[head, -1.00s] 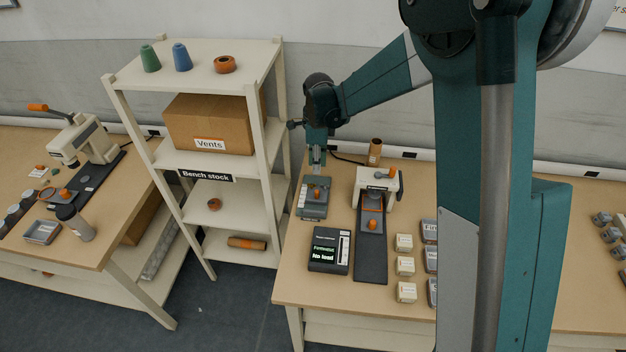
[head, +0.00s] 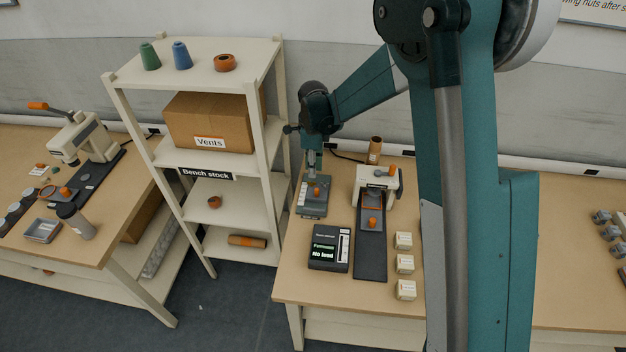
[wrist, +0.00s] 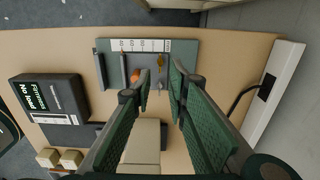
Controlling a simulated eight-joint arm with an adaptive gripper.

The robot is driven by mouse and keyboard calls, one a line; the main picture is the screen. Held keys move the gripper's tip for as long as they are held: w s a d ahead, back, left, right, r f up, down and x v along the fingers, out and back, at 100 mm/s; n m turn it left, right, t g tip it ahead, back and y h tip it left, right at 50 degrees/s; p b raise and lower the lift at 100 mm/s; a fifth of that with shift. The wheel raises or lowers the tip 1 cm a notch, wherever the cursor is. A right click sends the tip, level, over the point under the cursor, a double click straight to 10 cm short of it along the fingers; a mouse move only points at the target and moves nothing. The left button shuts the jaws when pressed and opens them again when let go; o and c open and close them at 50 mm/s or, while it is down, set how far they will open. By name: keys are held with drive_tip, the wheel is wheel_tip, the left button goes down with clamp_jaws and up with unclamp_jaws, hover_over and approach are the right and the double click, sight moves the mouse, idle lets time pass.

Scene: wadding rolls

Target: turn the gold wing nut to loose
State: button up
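My gripper (wrist: 162,82) is open and empty, pointing down over the fixture. The gold piece shows in the gap between the fingertips. I cannot tell the height left or the wing nut's exact angle.
A black meter (head: 329,248) reading "No load" stands in front of the fixture. A cream press (head: 376,187) on a dark base is to the right. An orange-brown tube (head: 375,150) stands behind. Several cream blocks (head: 403,241) lie to the right, and a shelf (head: 265,180) stands left.

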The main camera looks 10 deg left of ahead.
sight(312, 184)
drive_tip(key=shift+f, duration=2.95)
drive_tip(key=shift+c, duration=0.2)
clamp_jaws()
